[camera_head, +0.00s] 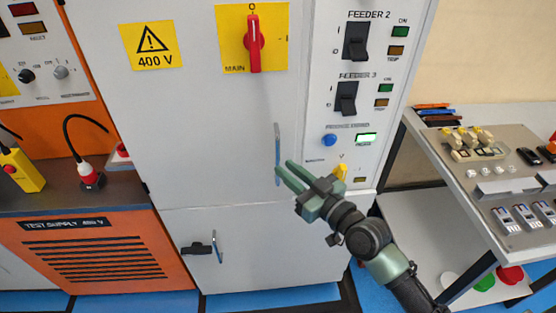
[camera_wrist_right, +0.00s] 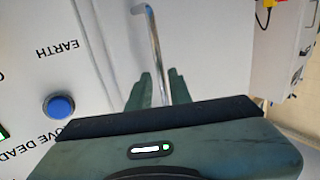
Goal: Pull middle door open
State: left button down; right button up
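The middle door (camera_head: 200,125) is a light grey cabinet panel with the red main switch and a 400 V sign, and it looks closed. Its upright bar handle (camera_head: 277,140) is near its right edge. My right gripper (camera_head: 283,169) is at the lower part of this handle, with its green fingers pointing at the door. In the right wrist view the metal handle (camera_wrist_right: 156,45) runs between the two fingers (camera_wrist_right: 160,88), which stand apart on either side. Contact with the bar cannot be told. My left gripper is not in view.
A lower door (camera_head: 270,250) with its own handle (camera_head: 217,246) is below. The feeder panel (camera_head: 370,90) with switches is right of the door. An orange test supply unit (camera_head: 95,255) stands left. A workbench (camera_head: 450,190) with parts is at the right.

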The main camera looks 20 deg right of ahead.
aim_at(278, 182)
jog(key=x, duration=0.4)
jog(key=shift+w+p, duration=0.1)
jog(key=shift+p, duration=0.25)
grip_shut()
jog(key=shift+f, duration=0.1)
dwell(1.0)
